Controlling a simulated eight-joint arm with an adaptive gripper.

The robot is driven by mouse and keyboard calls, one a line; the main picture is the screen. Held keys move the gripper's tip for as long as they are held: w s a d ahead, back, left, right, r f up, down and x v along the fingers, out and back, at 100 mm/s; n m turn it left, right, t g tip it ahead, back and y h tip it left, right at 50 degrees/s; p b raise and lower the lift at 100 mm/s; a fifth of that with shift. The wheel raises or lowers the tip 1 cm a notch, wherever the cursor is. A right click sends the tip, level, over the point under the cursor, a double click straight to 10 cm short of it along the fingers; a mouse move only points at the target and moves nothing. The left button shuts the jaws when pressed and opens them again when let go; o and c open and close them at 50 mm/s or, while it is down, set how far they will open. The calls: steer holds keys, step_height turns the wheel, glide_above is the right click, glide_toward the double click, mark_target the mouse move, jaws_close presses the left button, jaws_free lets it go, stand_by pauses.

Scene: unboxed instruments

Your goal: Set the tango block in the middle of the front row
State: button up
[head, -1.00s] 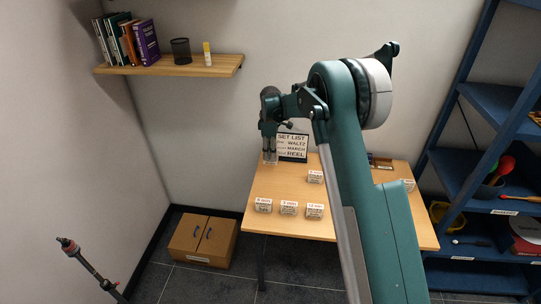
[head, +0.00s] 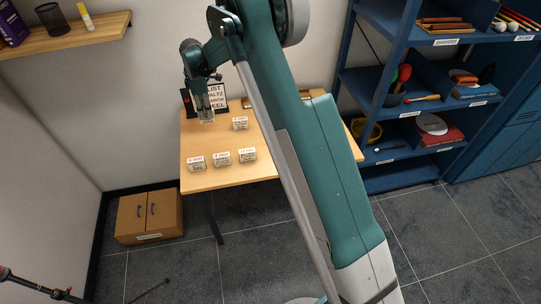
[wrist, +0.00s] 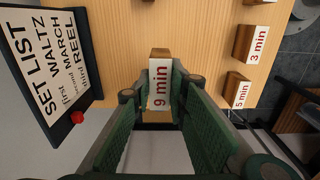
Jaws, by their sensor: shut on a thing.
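My gripper (head: 207,116) is shut on a block (wrist: 159,85) labelled "9 min" in red; it is between the green finger pads in the wrist view. In the head view the gripper is at the back left of the wooden table (head: 275,158), in front of the set-list sign. Three labelled blocks stand in a front row: left (head: 196,163), middle (head: 221,159) and right (head: 248,156). Another block (head: 240,123) stands behind them. The wrist view shows blocks reading "3 min" (wrist: 253,42) and "5 min" (wrist: 238,90). I cannot read the word tango on any block.
The black-framed set-list sign (wrist: 42,62) reads Waltz, March, Reel and is close beside my gripper. The table between sign and front row looks clear.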

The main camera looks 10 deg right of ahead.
steer(key=s+d, duration=0.9)
steer(key=d, duration=0.4)
steer(key=s+d, duration=1)
steer(key=d, duration=0.3)
steer(key=shift+d, duration=0.15)
steer(key=shift+w, duration=0.1)
step_height(320, 180, down, 6)
steer(key=shift+f, duration=0.1)
steer(key=shift+f, duration=1.85)
steer(key=shift+f+b, duration=0.15)
steer(key=shift+b, duration=0.15)
